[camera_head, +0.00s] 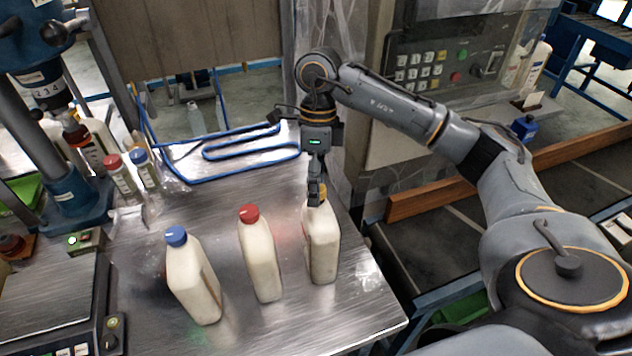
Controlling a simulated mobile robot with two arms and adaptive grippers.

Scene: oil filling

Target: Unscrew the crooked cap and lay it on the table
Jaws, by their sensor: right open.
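Three cream bottles stand upright in a row on the metal table (345,323). The left bottle (195,285) has a blue cap (176,236), and the middle bottle (261,262) has a red cap (249,214). The right bottle (322,245) has a yellow cap (323,190), partly hidden by my right gripper (316,196). This gripper points down, open, with its fingers at the yellow cap; I cannot tell whether they touch it. I cannot tell for certain which cap sits crooked. My left gripper is not in view.
Smaller bottles with red (112,161) and blue (139,156) caps stand at the back left, near a drill press (65,190). A blue tube frame (235,176) lies behind the row. A control panel (440,62) is at the back right. The table's front right is clear.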

